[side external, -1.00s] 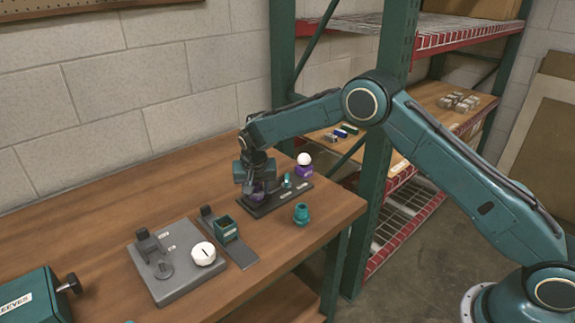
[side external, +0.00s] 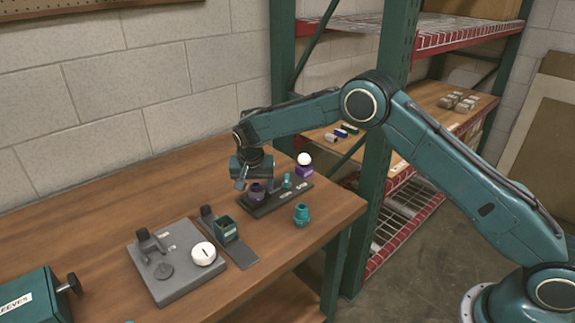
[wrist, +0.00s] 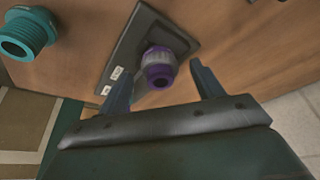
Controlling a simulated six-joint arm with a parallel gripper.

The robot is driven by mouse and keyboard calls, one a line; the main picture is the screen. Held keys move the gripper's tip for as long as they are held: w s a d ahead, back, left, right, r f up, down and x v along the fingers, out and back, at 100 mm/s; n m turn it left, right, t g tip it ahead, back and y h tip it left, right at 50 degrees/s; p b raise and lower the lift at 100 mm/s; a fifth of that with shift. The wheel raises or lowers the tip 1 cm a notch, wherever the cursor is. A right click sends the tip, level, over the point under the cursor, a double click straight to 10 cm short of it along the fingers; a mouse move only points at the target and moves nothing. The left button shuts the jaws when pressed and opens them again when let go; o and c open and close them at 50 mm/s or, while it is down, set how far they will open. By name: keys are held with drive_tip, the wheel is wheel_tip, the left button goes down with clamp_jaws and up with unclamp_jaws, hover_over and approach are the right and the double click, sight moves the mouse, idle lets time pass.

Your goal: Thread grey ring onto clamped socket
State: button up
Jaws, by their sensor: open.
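My gripper (wrist: 163,90) is open and empty in the wrist view, with its fingers apart on either side of a purple socket-like part (wrist: 158,70). That part stands on one end of a dark tray (wrist: 137,45). In the side view the purple part (side external: 257,193) stands on the tray (side external: 272,203), and my gripper (side external: 241,184) is just above and left of it. A clamp fixture (side external: 150,243) stands on a grey base plate (side external: 175,285) at the front. I cannot clearly make out a separate grey ring or a socket held in the clamp.

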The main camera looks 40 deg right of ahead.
drive_tip(key=v, duration=1.2)
drive_tip(key=shift+r, duration=0.25)
drive_tip(key=s+d+r+n+t+y, duration=0.15)
drive_tip(key=s+d+r, duration=0.25)
drive_tip(key=s+r, duration=0.45)
drive_tip(key=s+d+r+n, duration=0.2)
drive_tip(key=s+d+r, duration=0.2)
drive_tip(key=s+r, duration=0.45)
drive_tip(key=s+f+n, duration=0.2)
drive_tip(key=s, duration=1)
drive_tip(key=s+d+f+n+t+y, duration=0.1)
drive_tip(key=s+f+n, duration=0.1)
drive_tip(key=s, duration=1.1)
drive_tip(key=shift+s+d+f+n, duration=0.25)
drive_tip(key=shift+s+f+n, duration=0.1)
drive_tip(key=shift+f, duration=0.15)
